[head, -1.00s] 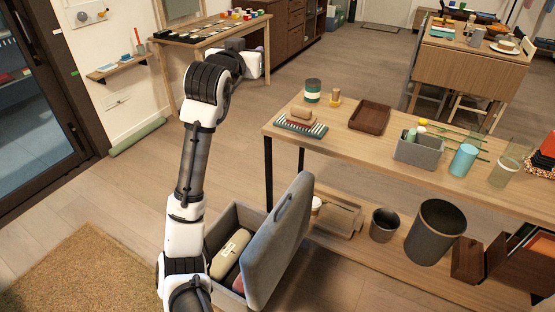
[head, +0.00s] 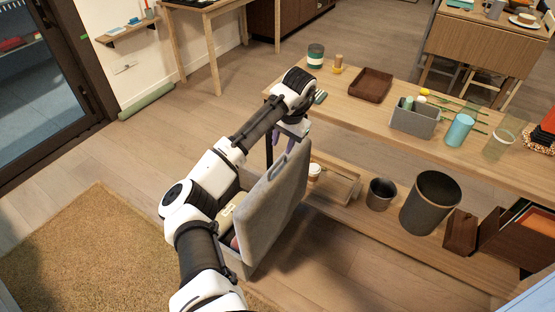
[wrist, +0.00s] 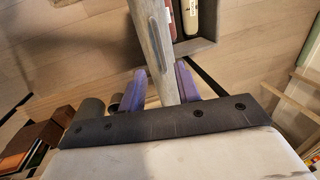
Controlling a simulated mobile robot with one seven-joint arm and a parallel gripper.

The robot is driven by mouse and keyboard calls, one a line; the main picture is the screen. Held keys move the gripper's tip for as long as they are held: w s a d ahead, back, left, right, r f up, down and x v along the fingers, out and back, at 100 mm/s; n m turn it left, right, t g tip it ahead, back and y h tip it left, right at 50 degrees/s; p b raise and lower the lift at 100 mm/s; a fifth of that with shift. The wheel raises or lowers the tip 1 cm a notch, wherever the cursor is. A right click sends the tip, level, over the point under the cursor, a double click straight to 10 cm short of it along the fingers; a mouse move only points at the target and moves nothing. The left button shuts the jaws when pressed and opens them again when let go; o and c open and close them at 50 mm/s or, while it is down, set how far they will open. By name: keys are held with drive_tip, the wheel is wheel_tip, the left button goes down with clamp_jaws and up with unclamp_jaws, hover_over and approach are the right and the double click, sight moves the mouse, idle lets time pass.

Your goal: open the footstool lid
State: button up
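The footstool (head: 240,262) is a grey box on the floor in front of the shelf table. The lid (wrist: 148,28) also shows edge-on in the wrist view. My gripper (head: 286,143) is at the lid's upper edge. In the wrist view, the purple fingers (wrist: 162,72) are apart, one on each side of the lid. A small gap seems to show on the left; firm contact is not visible. My arm hides part of the box.
A pale case (head: 228,212) lies inside the box. The wooden shelf table (head: 360,110) stands close behind and right of the lid, with a grey bin (head: 430,203) and a smaller pot (head: 380,194) on its lower shelf. A tan shag rug (head: 85,245) lies left.

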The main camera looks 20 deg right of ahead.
sight(277, 164)
drive_tip(key=f, duration=0.5)
drive_tip(key=w+a+f+p, duration=0.1)
drive_tip(key=f, duration=0.2)
drive_tip(key=shift+w+f, duration=0.1)
clamp_jaws()
